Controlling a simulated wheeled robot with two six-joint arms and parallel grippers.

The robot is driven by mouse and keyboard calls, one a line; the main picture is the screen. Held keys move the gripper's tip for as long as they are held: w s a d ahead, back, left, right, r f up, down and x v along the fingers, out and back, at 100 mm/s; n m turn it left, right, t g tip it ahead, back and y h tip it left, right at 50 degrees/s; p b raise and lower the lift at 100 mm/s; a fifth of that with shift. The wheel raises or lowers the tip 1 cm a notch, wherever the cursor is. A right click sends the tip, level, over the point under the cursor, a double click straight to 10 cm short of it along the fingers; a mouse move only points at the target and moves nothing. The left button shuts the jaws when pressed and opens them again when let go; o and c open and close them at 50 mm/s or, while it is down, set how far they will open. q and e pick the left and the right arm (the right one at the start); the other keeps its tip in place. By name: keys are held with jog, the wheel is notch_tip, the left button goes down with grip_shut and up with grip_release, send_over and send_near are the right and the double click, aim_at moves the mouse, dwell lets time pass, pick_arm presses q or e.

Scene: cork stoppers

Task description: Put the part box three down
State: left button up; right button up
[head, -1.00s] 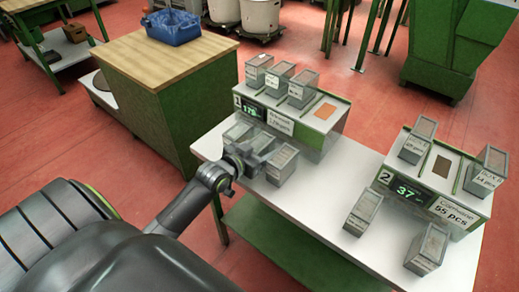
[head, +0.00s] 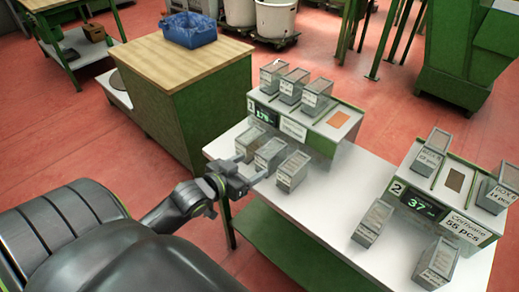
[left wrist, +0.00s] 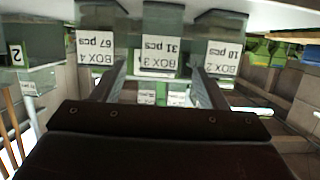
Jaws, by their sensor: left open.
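Box three (head: 270,154) is a grey part box with a lidded-looking top. It stands upright on the white table between two similar boxes, in front of scale 1. In the left wrist view, which is upside down, its label reads BOX 3, 31 pcs (left wrist: 158,56). My left gripper (head: 246,170) is open and empty, a short way in front of box three and apart from it. In the left wrist view its fingers (left wrist: 154,82) lie to either side of box three's label. My right gripper is not in view.
Box two (head: 248,143) and box four (head: 293,170) flank box three closely. Scale 1 (head: 318,135) bears several boxes behind them. Scale 2 (head: 462,215) stands at the right, with two boxes in front. The white table (head: 330,198) is clear in the middle.

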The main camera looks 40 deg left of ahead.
pick_arm(q)
jog(key=shift+v, duration=0.95)
